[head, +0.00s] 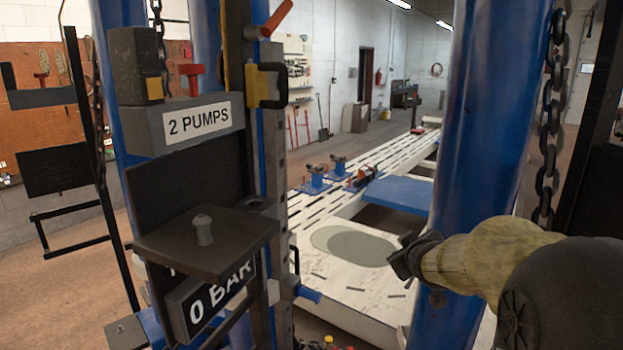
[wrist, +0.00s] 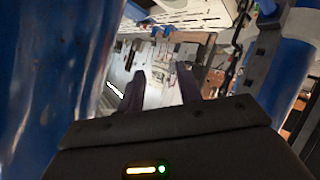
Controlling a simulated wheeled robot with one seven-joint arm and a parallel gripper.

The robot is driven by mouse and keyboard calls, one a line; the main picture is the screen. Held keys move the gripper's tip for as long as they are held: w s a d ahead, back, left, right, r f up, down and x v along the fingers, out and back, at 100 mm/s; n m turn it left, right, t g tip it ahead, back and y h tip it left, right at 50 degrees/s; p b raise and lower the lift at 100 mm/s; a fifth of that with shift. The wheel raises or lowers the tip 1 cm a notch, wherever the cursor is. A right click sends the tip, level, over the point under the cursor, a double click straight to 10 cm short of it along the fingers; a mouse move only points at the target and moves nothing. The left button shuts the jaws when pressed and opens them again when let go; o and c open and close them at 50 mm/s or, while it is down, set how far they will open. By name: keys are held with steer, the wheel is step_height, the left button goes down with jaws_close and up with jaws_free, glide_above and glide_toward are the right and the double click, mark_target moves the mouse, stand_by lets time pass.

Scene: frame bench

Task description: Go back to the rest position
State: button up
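My gripper (head: 405,256) is at the right of the head view, at the end of my arm, which reaches in from the lower right. It is in front of the right blue column (head: 487,110) and beside it; I cannot tell the exact gap. In the wrist view the two dark fingers of my gripper (wrist: 163,88) stand apart with nothing seen between them. The finger tips are dim in that view.
A dark stand with a "2 PUMPS" sign (head: 200,124), a "0 BAR" sign (head: 218,296) and a small shelf (head: 245,233) bearing a grey knob (head: 203,229) is at the left. The white frame bench (head: 345,285) lies beyond. A chain (head: 547,130) hangs at the right.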

steer(key=s+a+f+m+g, duration=0.3)
steer(key=s+f+g, duration=0.2)
steer(key=s+f, duration=0.4)
steer(key=s+a+f+m+g, duration=0.3)
steer(key=s+f, duration=0.6)
steer(key=s, duration=0.7)
steer(key=shift+s+f+g+y, duration=0.15)
steer(key=shift+f+g+y, duration=0.2)
steer(key=shift+g, duration=0.65)
